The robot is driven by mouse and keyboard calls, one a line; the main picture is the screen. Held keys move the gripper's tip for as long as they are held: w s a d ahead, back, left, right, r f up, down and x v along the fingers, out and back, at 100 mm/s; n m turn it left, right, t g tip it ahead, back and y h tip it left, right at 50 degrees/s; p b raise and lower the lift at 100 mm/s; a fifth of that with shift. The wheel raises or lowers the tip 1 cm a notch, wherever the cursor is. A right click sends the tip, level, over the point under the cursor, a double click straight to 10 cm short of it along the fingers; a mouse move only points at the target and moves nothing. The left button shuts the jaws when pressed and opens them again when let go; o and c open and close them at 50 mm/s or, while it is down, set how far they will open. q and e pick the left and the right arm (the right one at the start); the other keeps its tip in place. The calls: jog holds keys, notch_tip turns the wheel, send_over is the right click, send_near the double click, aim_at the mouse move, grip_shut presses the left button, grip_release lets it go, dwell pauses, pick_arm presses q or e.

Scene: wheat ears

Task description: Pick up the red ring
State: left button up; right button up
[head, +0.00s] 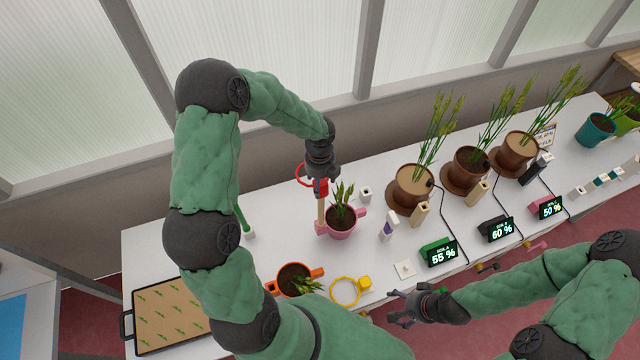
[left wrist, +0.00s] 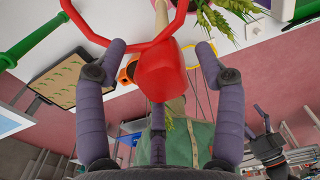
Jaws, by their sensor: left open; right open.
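The red ring (head: 302,183) stands out from a red block (head: 321,188) on a pale upright post (head: 320,215), left of the pink pot (head: 341,223). My left gripper (head: 320,172) is right over the red block. In the left wrist view the red block (left wrist: 160,76) is between the spread fingers of my left gripper (left wrist: 161,52), with gaps on both sides, and the ring's red bar (left wrist: 85,27) runs off to the upper left. My right gripper (head: 402,308) is open and empty near the table's front edge.
A yellow ring (head: 334,292) with a yellow block, an orange pot (head: 318,272) and a black-edged tray (head: 132,305) are along the front. A green post (head: 242,218) stands left. Brown pots (head: 413,193) and displays (head: 438,252) are right.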

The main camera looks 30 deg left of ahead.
pick_arm(q)
jog(key=shift+w+f, duration=0.1)
jog(key=shift+f, duration=0.05)
jog(key=c, duration=1.2)
jog(key=shift+r, duration=0.2)
jog(key=shift+r+b, duration=0.3)
jog(key=shift+r, duration=0.3)
jog(key=w+d+r+b, duration=0.3)
jog(key=w+d+r, duration=0.2)
jog(key=d+r, duration=0.6)
jog(key=shift+d+r, duration=0.3)
jog(key=shift+d, duration=0.7)
jog(key=shift+f, duration=0.1)
